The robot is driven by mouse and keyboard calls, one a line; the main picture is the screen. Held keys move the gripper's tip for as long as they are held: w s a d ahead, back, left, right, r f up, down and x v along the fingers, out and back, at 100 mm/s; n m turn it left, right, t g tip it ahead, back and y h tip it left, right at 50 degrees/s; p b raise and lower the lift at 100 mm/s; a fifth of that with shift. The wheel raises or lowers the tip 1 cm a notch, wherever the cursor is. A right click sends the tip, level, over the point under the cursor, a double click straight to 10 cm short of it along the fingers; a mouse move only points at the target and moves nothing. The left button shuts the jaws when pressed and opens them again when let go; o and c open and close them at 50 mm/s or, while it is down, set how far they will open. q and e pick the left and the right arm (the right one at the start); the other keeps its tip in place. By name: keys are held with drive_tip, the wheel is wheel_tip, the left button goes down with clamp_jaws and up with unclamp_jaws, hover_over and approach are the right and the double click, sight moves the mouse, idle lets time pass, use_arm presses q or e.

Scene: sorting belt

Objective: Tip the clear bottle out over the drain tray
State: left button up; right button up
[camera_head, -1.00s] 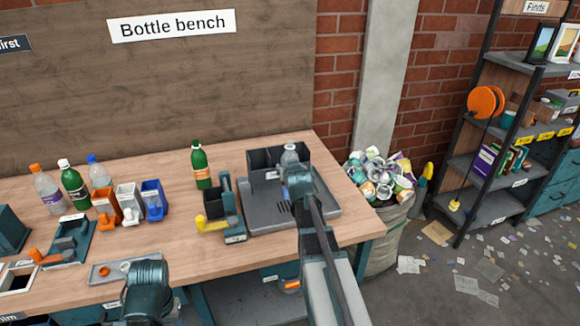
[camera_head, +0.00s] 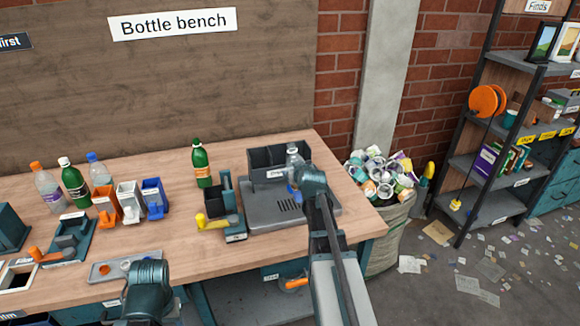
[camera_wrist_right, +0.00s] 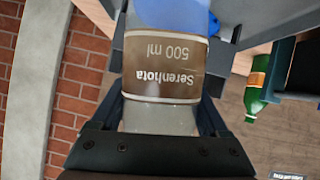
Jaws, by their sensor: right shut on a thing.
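The clear bottle shows in the right wrist view (camera_wrist_right: 160,55), with a brown label reading "Serenhota 500 ml" that appears upside down there. My right gripper (camera_wrist_right: 168,118) is shut on the bottle, one finger at each side. In the head view the bottle (camera_head: 293,158) stands out above the grey drain tray (camera_head: 262,217), towards its right side, and my right wrist hides part of it. A patch of blue shows below it; I cannot tell whether it is liquid. Part of my left arm shows at the bottom left, but its jaws are not visible.
A dark divided bin (camera_head: 262,160) stands at the tray's back. A green bottle (camera_head: 201,165) and a yellow-handled device (camera_head: 215,222) are to the left. Several bottles and small coloured bins stand farther left. A full sack (camera_head: 385,225) stands beyond the bench's right edge.

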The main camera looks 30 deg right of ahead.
drive_tip(key=s+d+n+g+p, duration=0.1)
drive_tip(key=s+d+n+g+h, duration=0.1)
drive_tip(key=shift+s+d+p, duration=0.2)
drive_tip(key=shift+s+p, duration=0.1)
drive_tip(key=shift+p, duration=0.05)
drive_tip(key=s+d+f+n+g+h+b, duration=0.1)
drive_tip(key=f+b, duration=0.1)
drive_tip(key=s+d+f+n+g+h+b, duration=0.1)
drive_tip(key=s+f+g+h+b, duration=0.1)
drive_tip(key=s+d+f+n+g+h+b, duration=0.1)
drive_tip(key=d+f+n+g, duration=0.1)
drive_tip(key=shift+s+d+f+h+b, duration=0.1)
drive_tip(key=shift+s+f+h+b, duration=0.05)
drive_tip(key=shift+s+h+b, duration=0.2)
drive_tip(key=f+n+g+h+b, duration=0.1)
drive_tip(key=b, duration=0.1)
drive_tip(key=n+h+b, duration=0.1)
drive_tip(key=b, duration=0.1)
drive_tip(key=shift+s+d+f+g, duration=0.35)
drive_tip(key=shift+g, duration=0.05)
use_arm(q)
wheel_tip(320, 180, down, 7)
use_arm(e)
drive_tip(key=shift+w+a+r+n+g+h, duration=0.1)
drive_tip(key=shift+r+n+g+h, duration=0.25)
drive_tip(key=shift+r+n+h, duration=0.55)
drive_tip(key=shift+r+n+g+h, duration=0.2)
drive_tip(key=shift+r+g+h, duration=0.2)
drive_tip(key=shift+r, duration=0.85)
